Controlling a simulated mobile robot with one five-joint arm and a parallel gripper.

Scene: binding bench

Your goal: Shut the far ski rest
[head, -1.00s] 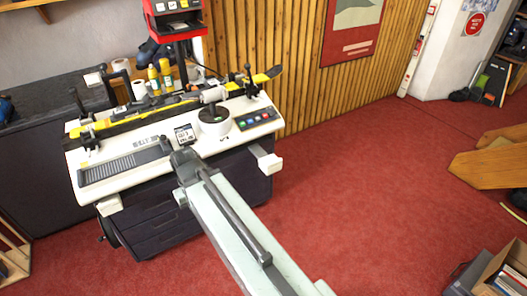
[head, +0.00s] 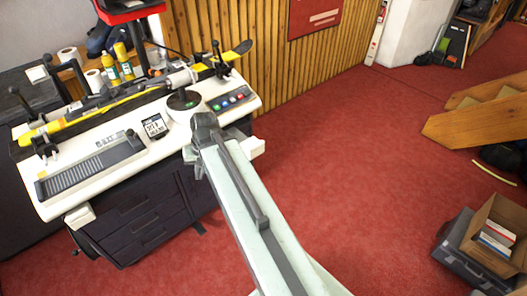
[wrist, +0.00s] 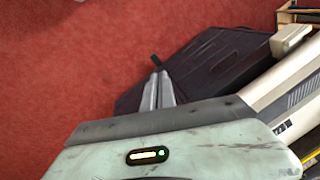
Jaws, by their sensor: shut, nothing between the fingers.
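The white bench has two white block-like rests sticking out at its front. The far ski rest (head: 254,147), at the right end, shows just right of my arm in the head view and is partly hidden by it. The other rest (head: 80,216) is at the left front corner; a white block also shows at the bench front in the wrist view (wrist: 290,39). My gripper (wrist: 156,90) is shut and empty, over the dark drawer front and red floor beside the bench. In the head view my arm hides the fingertips. I cannot see contact with either rest.
A ski (head: 100,103) lies in clamps along the bench top (head: 60,190). Dark drawers (head: 135,225) sit below. Open red floor (head: 340,170) lies to the right. A box with books (head: 495,240) and wooden steps (head: 480,125) stand farther right.

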